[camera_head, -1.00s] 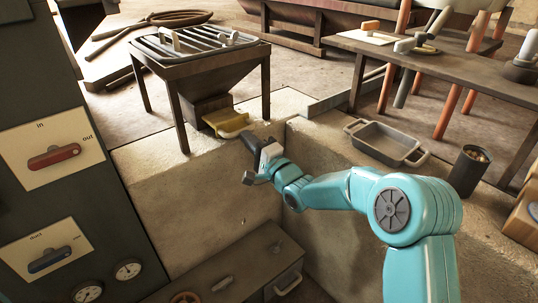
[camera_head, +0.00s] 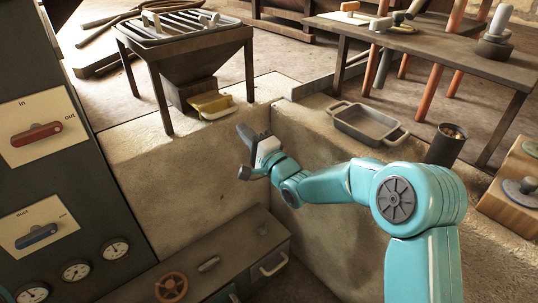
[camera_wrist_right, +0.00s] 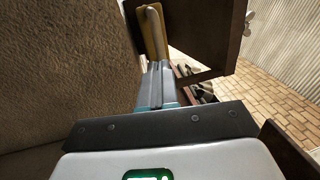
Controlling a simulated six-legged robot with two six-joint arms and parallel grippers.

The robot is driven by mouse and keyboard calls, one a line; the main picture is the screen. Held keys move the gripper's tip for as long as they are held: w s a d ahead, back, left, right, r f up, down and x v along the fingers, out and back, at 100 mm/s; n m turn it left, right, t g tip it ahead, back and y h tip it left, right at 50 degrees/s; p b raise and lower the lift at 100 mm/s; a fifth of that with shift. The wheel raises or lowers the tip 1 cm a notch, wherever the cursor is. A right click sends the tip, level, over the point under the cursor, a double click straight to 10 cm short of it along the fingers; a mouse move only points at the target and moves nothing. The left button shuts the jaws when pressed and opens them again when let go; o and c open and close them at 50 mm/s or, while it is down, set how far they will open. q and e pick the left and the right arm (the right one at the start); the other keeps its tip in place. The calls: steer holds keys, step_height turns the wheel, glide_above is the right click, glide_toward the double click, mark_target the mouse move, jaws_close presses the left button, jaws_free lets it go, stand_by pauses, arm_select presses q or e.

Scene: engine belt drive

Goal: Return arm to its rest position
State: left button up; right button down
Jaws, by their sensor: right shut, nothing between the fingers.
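My right arm (camera_head: 335,186) comes in from the lower right in the head view. Its right gripper (camera_head: 243,134) hangs in front of the stone ledge, below and to the right of the yellow tray (camera_head: 212,106) under the hopper. The fingers are shut with nothing between them. In the right wrist view the shut gripper (camera_wrist_right: 157,75) points toward a yellow piece with a pale handle (camera_wrist_right: 154,32). My left gripper is not in view.
A slatted hopper (camera_head: 185,60) stands on legs at the back left. A grey pan (camera_head: 368,124) and a dark cup (camera_head: 447,144) sit on the ledge at right. A panel with two levers (camera_head: 36,135) stands at left. A cabinet with a red handwheel (camera_head: 171,288) is below.

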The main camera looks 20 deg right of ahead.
steer(key=p+v, duration=0.1)
steer(key=v, duration=0.7)
steer(key=s+a+f+g+h, duration=0.15)
steer(key=s+f+g, duration=0.3)
steer(key=f, duration=0.85)
steer(key=s+a+f+g+h, duration=0.1)
steer(key=s+a+f+g, duration=0.3)
steer(key=f, duration=0.9)
steer(key=s+f+n+g, duration=0.5)
steer(key=s, duration=0.6)
steer(key=s+f+n+g, duration=0.5)
steer(key=s+f+n, duration=0.1)
steer(key=s, duration=0.6)
arm_select(q)
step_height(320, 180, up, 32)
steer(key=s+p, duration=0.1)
steer(key=p, duration=3)
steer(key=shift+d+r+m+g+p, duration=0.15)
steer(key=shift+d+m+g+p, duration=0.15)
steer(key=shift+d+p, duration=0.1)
arm_select(e)
step_height(320, 180, up, 31)
steer(key=a+n, duration=0.1)
steer(key=shift+s+a+r, duration=0.25)
steer(key=shift+f+h, duration=0.1)
steer(key=shift+h, duration=0.15)
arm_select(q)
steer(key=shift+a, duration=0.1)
arm_select(e)
steer(key=shift+a, duration=0.1)
